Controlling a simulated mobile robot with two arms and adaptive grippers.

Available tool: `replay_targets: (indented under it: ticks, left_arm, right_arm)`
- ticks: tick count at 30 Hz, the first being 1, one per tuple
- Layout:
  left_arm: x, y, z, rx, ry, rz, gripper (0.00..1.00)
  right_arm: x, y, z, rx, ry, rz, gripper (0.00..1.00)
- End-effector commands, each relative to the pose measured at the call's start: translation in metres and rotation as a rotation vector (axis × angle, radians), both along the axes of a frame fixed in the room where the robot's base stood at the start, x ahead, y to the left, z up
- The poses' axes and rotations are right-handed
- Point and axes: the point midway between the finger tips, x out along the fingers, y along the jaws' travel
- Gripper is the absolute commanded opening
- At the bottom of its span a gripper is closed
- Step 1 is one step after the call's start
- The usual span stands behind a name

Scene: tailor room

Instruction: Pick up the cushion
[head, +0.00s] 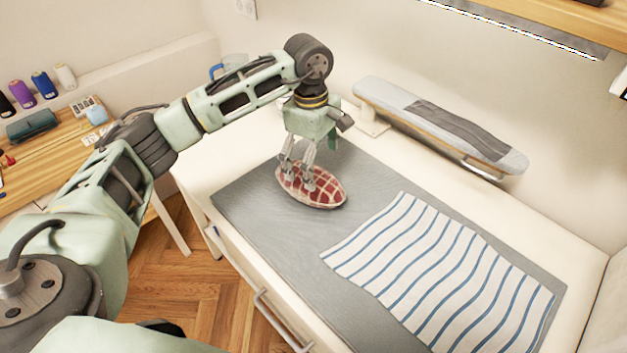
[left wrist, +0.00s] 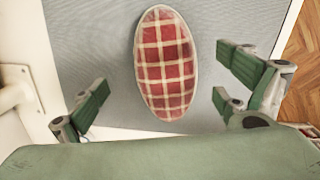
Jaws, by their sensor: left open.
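The cushion (head: 312,187) is a red and cream checked oval lying on the grey mat (head: 247,203) on the white table. In the left wrist view the cushion (left wrist: 165,65) lies upright in the picture between the two fingers and ahead of them. My left gripper (head: 297,176) points down over the cushion in the head view, its fingers covering part of it. In the left wrist view my left gripper (left wrist: 158,100) is open, with green finger pads on both sides and a gap to the cushion on each side. My right gripper is not in view.
A blue-striped white cloth (head: 440,265) lies on the mat to the right of the cushion. A small ironing board (head: 440,125) stands along the wall behind. A wooden desk (head: 80,135) with thread spools (head: 43,84) is at the left. Bare mat lies in front of the cushion.

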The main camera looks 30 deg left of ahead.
Motion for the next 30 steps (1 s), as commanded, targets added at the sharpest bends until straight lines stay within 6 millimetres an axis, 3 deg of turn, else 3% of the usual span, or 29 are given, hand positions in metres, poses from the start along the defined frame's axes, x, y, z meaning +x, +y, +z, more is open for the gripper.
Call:
replay_targets:
  ticks: [2,5,21,30]
  left_arm:
    - [0.0,0.018,0.003,0.055,0.011,0.007,0.93]
    - [-0.001,0.025,-0.002,0.079,0.019,0.008,0.93]
    - [-0.003,0.019,-0.069,0.074,0.019,0.007,0.93]
    - [-0.002,0.019,-0.073,0.074,0.016,0.007,0.91]
  right_arm:
    - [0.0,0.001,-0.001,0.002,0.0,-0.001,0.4]
    - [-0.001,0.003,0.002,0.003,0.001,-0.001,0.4]
    - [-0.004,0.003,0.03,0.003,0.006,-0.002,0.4]
    - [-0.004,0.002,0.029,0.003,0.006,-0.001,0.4]
